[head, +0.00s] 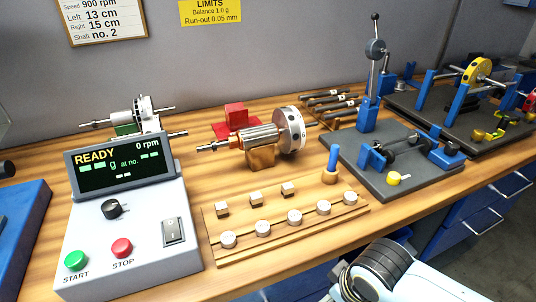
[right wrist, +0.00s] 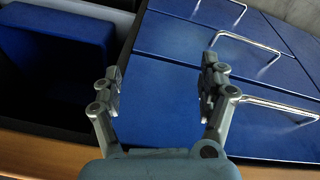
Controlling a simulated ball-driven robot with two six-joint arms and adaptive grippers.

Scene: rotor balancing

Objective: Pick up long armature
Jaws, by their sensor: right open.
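An armature (head: 262,135) with a ribbed silver body, a thin shaft and a large drilled disc at its right end lies on a wooden cradle (head: 262,157) in the middle of the bench. Another armature (head: 128,116) with a disc lies behind the display box, which hides part of it. I cannot tell for sure which is the long one; the middle one looks larger. My right gripper (right wrist: 161,72) is open and empty in the right wrist view, above blue drawer fronts, away from both armatures. My left gripper is not in view.
A control box (head: 125,235) reading READY stands at the left front. A wooden weight tray (head: 290,240) lies in front of the middle armature. A red block (head: 236,116) stands behind it. A dark fixture plate (head: 400,180) with a tall gauge stand is to the right.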

